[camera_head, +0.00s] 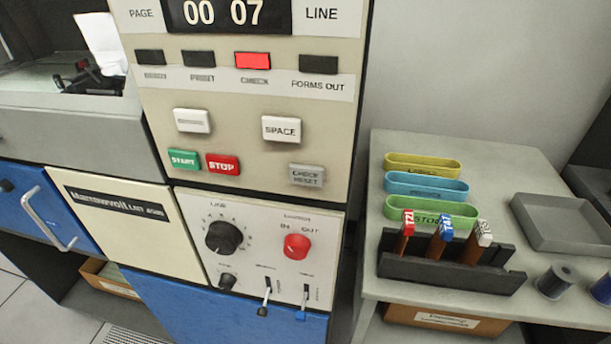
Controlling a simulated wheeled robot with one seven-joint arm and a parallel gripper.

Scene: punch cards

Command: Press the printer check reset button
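The grey check reset button (307,175) sits at the lower right of the printer's beige control panel (250,110). Its label reads "CHECK RESET". The white SPACE button (281,129) is above it, and the red STOP button (222,164) and green START button (184,160) are to its left. The CHECK lamp (252,61) is lit red, while the lamps beside it are dark. The counter (228,13) above reads 00 07. Nothing covers the check reset button. My gripper is not in view.
Below the panel are a black dial (223,237), a red knob (297,246) and two toggle switches. To the right, a grey table (400,147) holds coloured trays, a black rack (450,272) with three stamps, a grey tray (565,223) and spools. The space before the panel looks clear.

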